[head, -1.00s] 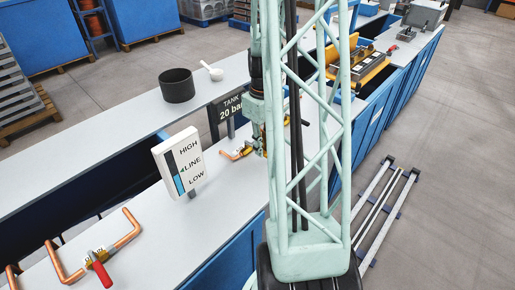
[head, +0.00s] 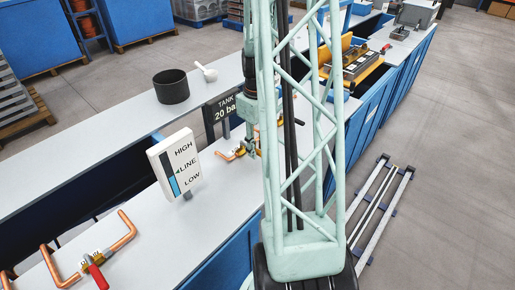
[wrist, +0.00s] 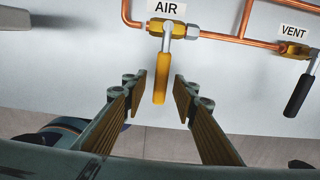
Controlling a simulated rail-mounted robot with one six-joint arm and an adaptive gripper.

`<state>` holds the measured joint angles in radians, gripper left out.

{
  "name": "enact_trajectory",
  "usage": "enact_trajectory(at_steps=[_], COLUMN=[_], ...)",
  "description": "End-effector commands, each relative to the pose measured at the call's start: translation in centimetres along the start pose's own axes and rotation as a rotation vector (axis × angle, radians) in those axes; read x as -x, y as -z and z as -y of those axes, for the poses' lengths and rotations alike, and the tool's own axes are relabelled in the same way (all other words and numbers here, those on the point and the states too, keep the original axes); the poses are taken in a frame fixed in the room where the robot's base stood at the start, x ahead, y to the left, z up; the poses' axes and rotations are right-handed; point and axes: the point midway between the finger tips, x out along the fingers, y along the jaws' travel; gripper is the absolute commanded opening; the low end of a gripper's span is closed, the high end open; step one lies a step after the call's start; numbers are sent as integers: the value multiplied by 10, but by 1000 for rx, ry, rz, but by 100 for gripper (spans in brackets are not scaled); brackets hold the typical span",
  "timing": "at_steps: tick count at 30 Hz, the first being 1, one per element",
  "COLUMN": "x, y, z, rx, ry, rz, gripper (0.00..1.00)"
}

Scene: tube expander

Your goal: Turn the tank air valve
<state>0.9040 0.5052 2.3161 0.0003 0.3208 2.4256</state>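The tank air valve (wrist: 167,27) sits on a copper pipe under an AIR label in the wrist view. Its lever has a silver stem and a yellow grip (wrist: 160,84) that points down the picture. My gripper (wrist: 161,88) is open, with one ridged finger on each side of the yellow grip. A gap shows on both sides, so neither finger appears to touch it. I cannot tell how deep the grip lies between the fingers. In the head view, the lattice arm hides much of my gripper (head: 250,140) and the valve.
A VENT valve with a black lever (wrist: 297,94) is to the right. A red-handled valve (head: 97,274) is at lower left.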

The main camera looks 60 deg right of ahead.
Motion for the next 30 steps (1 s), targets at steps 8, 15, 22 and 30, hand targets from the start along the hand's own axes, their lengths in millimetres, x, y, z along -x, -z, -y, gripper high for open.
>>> enact_trajectory(at_steps=[8, 15, 22, 30], x=[11, 30, 53, 81], y=[-1, -1, -1, -1], z=[1, 1, 0, 1], rx=[0, 0, 0, 0], ry=[2, 2, 2, 2], rz=[2, 3, 2, 2], gripper=[26, 26, 26, 26])
